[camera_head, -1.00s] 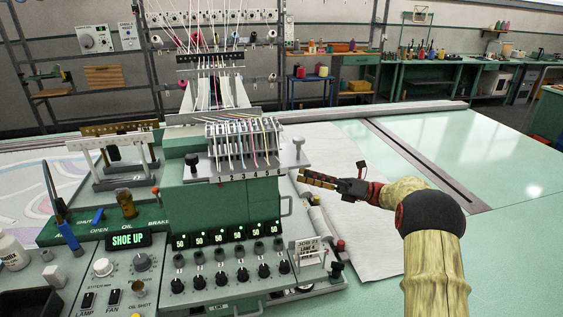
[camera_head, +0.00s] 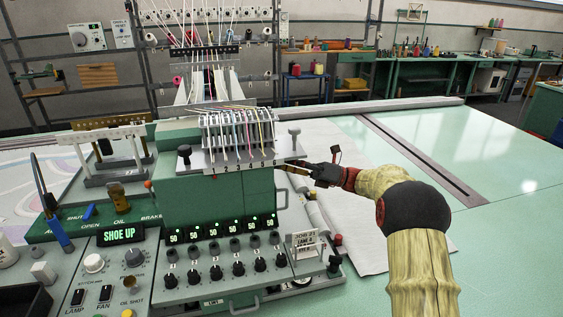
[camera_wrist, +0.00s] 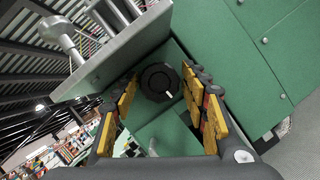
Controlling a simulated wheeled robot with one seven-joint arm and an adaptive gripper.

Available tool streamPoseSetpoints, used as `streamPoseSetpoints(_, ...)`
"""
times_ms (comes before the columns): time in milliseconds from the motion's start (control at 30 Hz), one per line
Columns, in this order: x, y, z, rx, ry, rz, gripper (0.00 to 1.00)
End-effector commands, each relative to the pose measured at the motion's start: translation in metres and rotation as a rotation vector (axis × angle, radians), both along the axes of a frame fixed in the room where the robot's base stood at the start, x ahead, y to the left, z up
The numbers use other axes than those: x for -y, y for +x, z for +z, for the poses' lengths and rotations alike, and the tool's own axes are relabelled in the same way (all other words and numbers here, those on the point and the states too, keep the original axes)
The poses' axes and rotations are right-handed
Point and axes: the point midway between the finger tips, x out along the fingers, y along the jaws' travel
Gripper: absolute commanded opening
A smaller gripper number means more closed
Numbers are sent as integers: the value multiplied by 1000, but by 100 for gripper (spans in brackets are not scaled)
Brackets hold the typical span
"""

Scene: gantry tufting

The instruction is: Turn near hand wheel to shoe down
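A black round knob with a white mark, which looks like the near hand wheel (camera_wrist: 158,82), sits on the green machine head in the wrist view. I cannot make it out in the head view. My gripper (camera_head: 296,167) is beside the right side of the green machine head (camera_head: 218,192), just below the grey plate. In the wrist view my gripper (camera_wrist: 161,77) is open, its yellow-padded fingers on either side of the wheel's outline. I cannot tell whether they touch it. The display (camera_head: 121,236) reads SHOE UP.
A grey plate (camera_wrist: 112,55) with a post overhangs the wheel close to my fingers. The control panel (camera_head: 225,283) with several black knobs is at the front. A small job card stand (camera_head: 303,243) is below my gripper. The green table (camera_head: 480,225) at right is clear.

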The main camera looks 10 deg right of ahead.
Motion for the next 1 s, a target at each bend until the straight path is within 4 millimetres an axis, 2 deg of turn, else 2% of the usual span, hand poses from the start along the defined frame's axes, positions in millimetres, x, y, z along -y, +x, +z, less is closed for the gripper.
streamPoseSetpoints(567,0,0,-1,0,-1,-1,12)
streamPoseSetpoints(1000,0,1,1,91,1,1,11)
